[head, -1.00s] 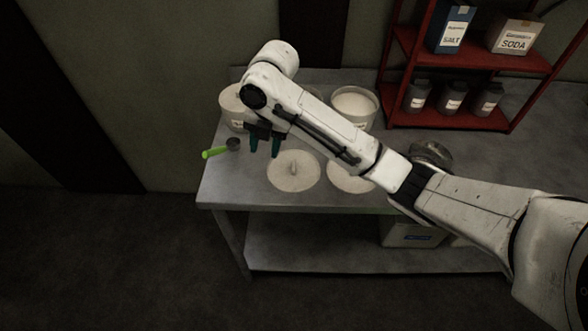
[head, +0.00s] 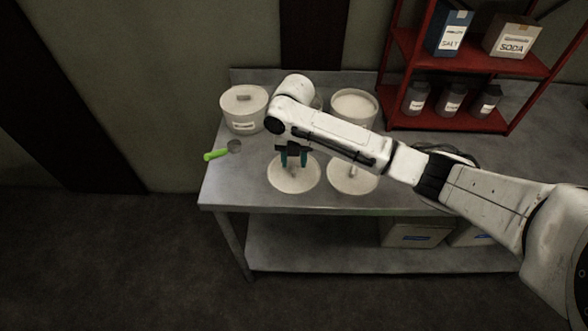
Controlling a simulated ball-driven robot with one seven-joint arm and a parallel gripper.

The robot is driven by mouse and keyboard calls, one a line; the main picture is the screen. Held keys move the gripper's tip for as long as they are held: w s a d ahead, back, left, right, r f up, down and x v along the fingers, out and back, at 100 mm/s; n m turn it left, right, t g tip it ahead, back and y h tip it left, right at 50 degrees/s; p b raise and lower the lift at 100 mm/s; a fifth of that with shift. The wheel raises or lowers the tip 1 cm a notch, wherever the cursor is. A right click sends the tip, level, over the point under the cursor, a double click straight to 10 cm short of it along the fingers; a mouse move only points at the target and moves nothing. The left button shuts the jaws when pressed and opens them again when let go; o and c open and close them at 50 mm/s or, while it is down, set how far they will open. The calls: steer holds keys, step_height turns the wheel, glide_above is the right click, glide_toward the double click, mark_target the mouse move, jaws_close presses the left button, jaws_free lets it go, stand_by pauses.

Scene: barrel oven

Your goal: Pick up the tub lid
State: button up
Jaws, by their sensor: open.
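Two round, cream tub lids lie flat on the metal table. The left lid (head: 293,180) is beneath my gripper, and the right lid (head: 350,182) lies beside it, partly hidden by my arm. My gripper (head: 293,161) is open and points down, its two dark green fingers over the back part of the left lid. The left lid's knob is hidden or hard to make out near the fingers. I cannot tell how high the fingertips are above it. The right lid's knob shows just below my arm.
A lidded tub (head: 245,112) stands at the table's back left, and an open tub of white contents (head: 354,105) at the back right. A green-handled scoop (head: 216,155) lies at the left edge. A red shelf (head: 440,122) holds jars and boxes. The table's front left is clear.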

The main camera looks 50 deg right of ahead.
mark_target(294, 170)
steer(key=shift+f, duration=1.2)
steer(key=shift+c, duration=0.4)
jaws_close()
